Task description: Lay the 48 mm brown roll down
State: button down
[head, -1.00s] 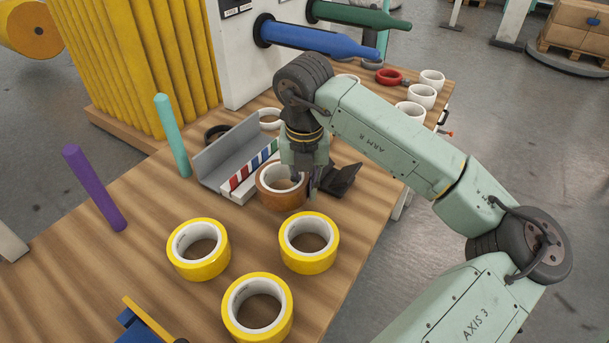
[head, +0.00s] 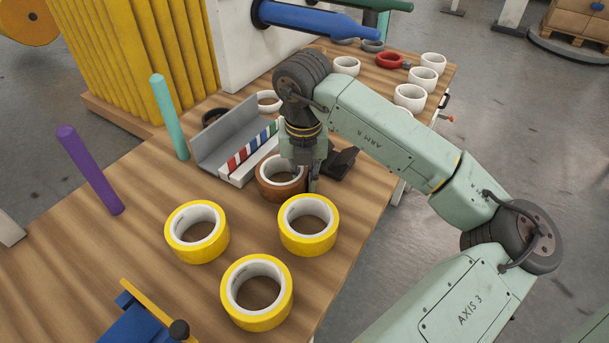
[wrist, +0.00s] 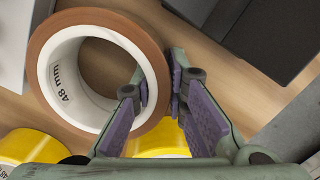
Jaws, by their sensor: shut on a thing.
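The brown roll (head: 272,190) has a white core and is held with its hole facing up, in front of the grey angled tray. In the wrist view the brown roll (wrist: 98,17) shows "48 mm" inside its core. My gripper (wrist: 161,92) is shut on the roll's wall, one purple-padded finger inside the core and one outside. In the head view my gripper (head: 310,175) is at the roll's right side, partly hiding it. I cannot tell whether the roll's underside touches the wooden table (head: 130,255).
Three yellow rolls (head: 308,243) lie flat in front. The grey tray (head: 216,140) with coloured strips stands behind left, a black object (head: 341,162) close right. Purple (head: 92,172) and teal (head: 170,120) posts stand left. Bare table lies between the posts and yellow rolls.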

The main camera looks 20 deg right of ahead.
jog(key=c, duration=1.5)
grip_release()
jog(key=r, duration=0.8)
jog(key=s+r, duration=0.1)
jog(key=r, duration=0.3)
jog(key=shift+a, duration=0.3)
